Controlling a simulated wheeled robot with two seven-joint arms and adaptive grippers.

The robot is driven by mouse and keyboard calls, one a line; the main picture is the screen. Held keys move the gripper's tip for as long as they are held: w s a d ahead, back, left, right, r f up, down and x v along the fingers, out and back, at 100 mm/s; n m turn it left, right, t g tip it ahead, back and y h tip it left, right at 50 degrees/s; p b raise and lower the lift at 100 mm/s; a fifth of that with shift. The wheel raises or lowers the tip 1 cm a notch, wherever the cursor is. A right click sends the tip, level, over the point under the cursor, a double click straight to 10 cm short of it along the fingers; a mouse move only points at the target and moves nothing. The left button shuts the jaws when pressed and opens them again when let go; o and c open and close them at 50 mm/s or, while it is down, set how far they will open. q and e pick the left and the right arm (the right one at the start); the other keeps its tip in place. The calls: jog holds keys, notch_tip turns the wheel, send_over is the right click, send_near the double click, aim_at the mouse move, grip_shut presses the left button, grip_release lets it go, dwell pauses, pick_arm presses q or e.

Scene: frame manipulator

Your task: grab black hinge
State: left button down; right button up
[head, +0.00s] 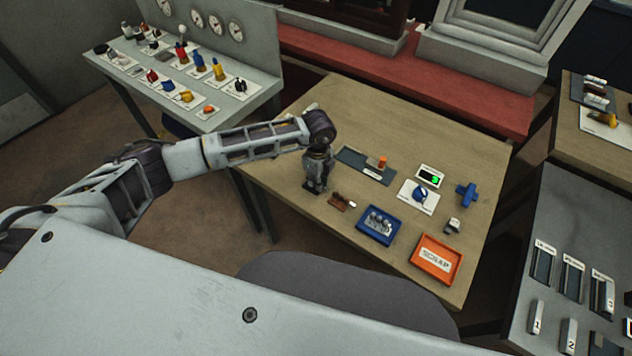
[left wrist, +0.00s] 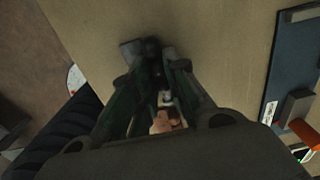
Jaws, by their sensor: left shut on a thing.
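My left gripper (head: 314,186) points down at the left part of the wooden table. In the left wrist view its fingers (left wrist: 155,55) are shut on a small dark piece, which I take to be the black hinge (left wrist: 131,53); a flat dark-grey end sticks out to the left of the fingertips. The fingers hide most of it. The picture is too dark to tell whether it touches the table. My right gripper is not in view.
Near the gripper lie a small brown block (head: 340,201), a blue tray (head: 363,233) with metal parts and a grey-blue plate (head: 350,157) with an orange cylinder (head: 383,162). An orange scrap tray (head: 419,278) and a blue cross-shaped part (head: 467,194) are further right. The table's far area is clear.

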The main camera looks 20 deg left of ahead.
pick_arm(q)
jog(key=shift+r, duration=0.7)
notch_tip(320, 180, up, 8)
jog(key=shift+f+b, duration=0.2)
jog(key=shift+b, duration=0.3)
jog(key=shift+r, duration=0.5)
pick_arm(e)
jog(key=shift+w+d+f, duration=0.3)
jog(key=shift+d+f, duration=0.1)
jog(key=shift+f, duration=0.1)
